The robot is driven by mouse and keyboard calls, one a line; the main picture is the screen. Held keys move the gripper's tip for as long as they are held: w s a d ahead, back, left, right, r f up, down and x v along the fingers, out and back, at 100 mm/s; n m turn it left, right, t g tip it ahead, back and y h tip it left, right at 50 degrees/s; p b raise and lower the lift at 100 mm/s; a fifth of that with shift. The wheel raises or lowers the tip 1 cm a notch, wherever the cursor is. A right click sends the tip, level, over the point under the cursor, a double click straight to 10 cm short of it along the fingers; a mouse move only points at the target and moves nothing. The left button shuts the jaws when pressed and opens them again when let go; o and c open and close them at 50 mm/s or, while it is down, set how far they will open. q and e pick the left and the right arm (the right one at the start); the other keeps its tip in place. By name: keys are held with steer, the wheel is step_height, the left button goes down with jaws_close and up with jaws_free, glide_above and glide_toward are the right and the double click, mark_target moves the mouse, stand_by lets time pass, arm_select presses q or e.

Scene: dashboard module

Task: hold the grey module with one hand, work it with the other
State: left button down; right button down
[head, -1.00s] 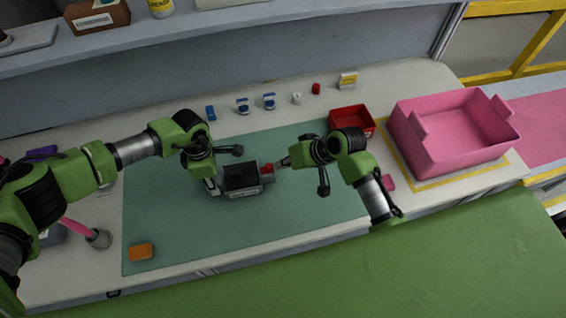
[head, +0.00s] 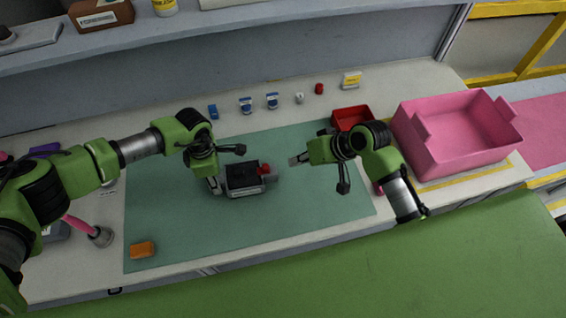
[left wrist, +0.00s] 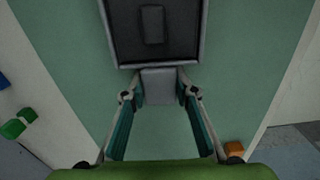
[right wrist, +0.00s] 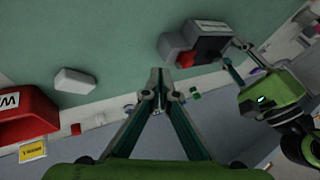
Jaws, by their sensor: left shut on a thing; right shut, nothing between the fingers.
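The grey module (head: 243,190) with a dark recessed face is on the green mat, in the middle of the head view. A red part (head: 264,169) is at its right end. My left gripper (left wrist: 159,95) is shut on the grey tab at the module's left end. The dark face (left wrist: 152,30) fills the top of the left wrist view. My right gripper (head: 294,161) is shut and empty, a short way right of the red part and apart from it. In the right wrist view, the module (right wrist: 208,40) and red part (right wrist: 187,58) are beyond the fingertips.
A red bin (head: 338,120) and large pink crate (head: 455,150) stand right. Several small items, including a blue one (head: 212,111), line the mat's back. An orange block (head: 142,249) lies front left. A pale block (right wrist: 75,80) shows in the right wrist view.

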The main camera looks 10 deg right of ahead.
steer(key=v, duration=0.6)
steer(key=shift+r, duration=0.15)
steer(key=shift+s, duration=0.1)
arm_select(q)
steer(key=c, duration=1.5)
jaws_free()
steer(key=shift+r, duration=0.1)
